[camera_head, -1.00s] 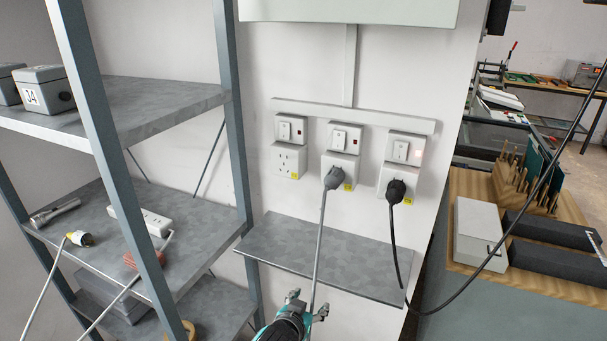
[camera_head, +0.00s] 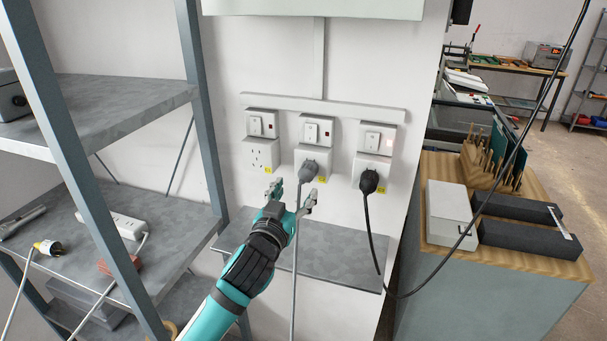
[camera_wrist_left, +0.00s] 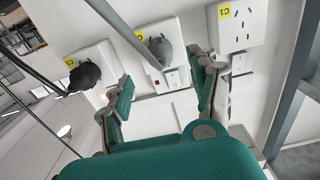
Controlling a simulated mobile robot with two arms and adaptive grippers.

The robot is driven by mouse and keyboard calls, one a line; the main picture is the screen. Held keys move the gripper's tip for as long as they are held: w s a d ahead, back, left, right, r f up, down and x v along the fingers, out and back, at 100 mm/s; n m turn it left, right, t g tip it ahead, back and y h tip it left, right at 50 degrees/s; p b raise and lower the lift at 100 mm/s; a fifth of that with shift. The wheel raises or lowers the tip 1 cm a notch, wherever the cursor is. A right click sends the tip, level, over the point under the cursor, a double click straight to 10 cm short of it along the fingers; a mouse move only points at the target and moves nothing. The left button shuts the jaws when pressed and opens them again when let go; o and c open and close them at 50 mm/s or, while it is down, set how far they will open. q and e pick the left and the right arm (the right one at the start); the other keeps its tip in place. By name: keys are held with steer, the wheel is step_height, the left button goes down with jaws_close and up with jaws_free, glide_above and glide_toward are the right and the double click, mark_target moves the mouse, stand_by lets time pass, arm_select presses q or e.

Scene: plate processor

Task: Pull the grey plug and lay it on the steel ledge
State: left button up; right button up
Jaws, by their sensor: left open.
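The grey plug (camera_head: 308,171) sits in the middle wall socket, its grey cord hanging straight down past the ledge. It also shows in the left wrist view (camera_wrist_left: 160,48), ahead of and between the fingers. My left gripper (camera_head: 291,190) is open and empty, just below and to the left of the grey plug, apart from it. It also shows in the left wrist view (camera_wrist_left: 165,80). The steel ledge (camera_head: 345,262) is fixed to the wall below the sockets; my left arm covers part of its left side. My right gripper is not in view.
A black plug (camera_head: 369,181) with a black cord is in the right socket, whose switch lamp glows. The left socket (camera_head: 262,154) is empty. A metal shelf (camera_head: 120,100) stands at left, with its upright near my arm. The ledge's top looks bare.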

mark_target(307, 174)
arm_select(q)
steer(key=shift+w+d+f+b, duration=0.15)
steer(key=shift+w+b, duration=0.15)
steer(key=shift+w, duration=0.15)
steer(key=b+x, duration=0.2)
steer(key=x, duration=0.4)
steer(key=shift+w, duration=0.35)
steer(key=shift+w+d+b, duration=0.3)
steer(key=shift+w+b, duration=0.05)
steer(key=shift+w, duration=0.3)
stand_by(0.4)
jaws_close()
stand_by(0.4)
